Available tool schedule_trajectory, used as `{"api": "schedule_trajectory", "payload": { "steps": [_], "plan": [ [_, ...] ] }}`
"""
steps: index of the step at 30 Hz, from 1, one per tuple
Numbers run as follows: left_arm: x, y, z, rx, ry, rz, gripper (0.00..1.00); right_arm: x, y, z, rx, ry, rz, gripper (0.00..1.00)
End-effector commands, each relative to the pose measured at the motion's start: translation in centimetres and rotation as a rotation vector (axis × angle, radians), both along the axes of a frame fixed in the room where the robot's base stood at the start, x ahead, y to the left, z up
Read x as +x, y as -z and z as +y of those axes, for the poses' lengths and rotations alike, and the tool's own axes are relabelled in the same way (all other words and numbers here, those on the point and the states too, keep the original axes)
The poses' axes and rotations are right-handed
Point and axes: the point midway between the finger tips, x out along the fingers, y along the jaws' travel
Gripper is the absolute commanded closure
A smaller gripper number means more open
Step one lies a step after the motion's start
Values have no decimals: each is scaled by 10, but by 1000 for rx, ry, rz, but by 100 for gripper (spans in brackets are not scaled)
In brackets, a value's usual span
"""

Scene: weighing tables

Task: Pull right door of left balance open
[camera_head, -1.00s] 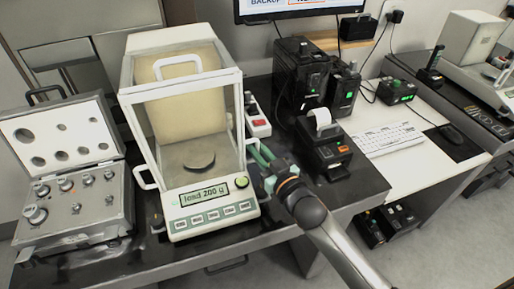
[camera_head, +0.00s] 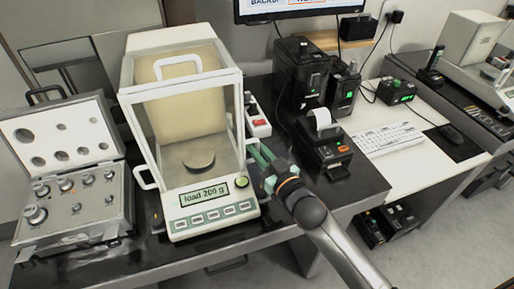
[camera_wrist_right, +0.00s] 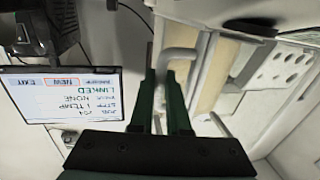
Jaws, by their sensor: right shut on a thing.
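The left balance (camera_head: 188,130) is a white glass-walled weighing case with a grey round pan inside and a display reading "load 200 g". My right gripper (camera_head: 259,156) is at its right side. In the right wrist view, the green fingers of this gripper (camera_wrist_right: 162,98) are shut on the pale right door handle (camera_wrist_right: 181,54), a curved bar. The fingers hide part of the handle. In the head view the right door is seen nearly edge-on, so I cannot tell whether it has slid. My left gripper is not in view.
An open case of weights (camera_head: 75,190) stands left of the balance. A power strip (camera_head: 257,122) lies behind my gripper, and a small black printer (camera_head: 325,150) stands to its right. Black devices (camera_head: 300,80) stand farther back. A keyboard (camera_head: 390,138) lies on the white desk.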

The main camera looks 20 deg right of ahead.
Motion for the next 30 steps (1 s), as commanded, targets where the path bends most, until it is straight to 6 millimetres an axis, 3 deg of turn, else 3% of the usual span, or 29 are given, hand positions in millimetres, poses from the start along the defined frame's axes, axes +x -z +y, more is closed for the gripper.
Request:
{"api": "schedule_trajectory", "payload": {
  "steps": [11,30],
  "plan": [
    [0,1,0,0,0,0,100,9,1,1,0,0,1,100],
    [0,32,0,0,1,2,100,131,2,5,-1,0,-2,100]
  ]
}}
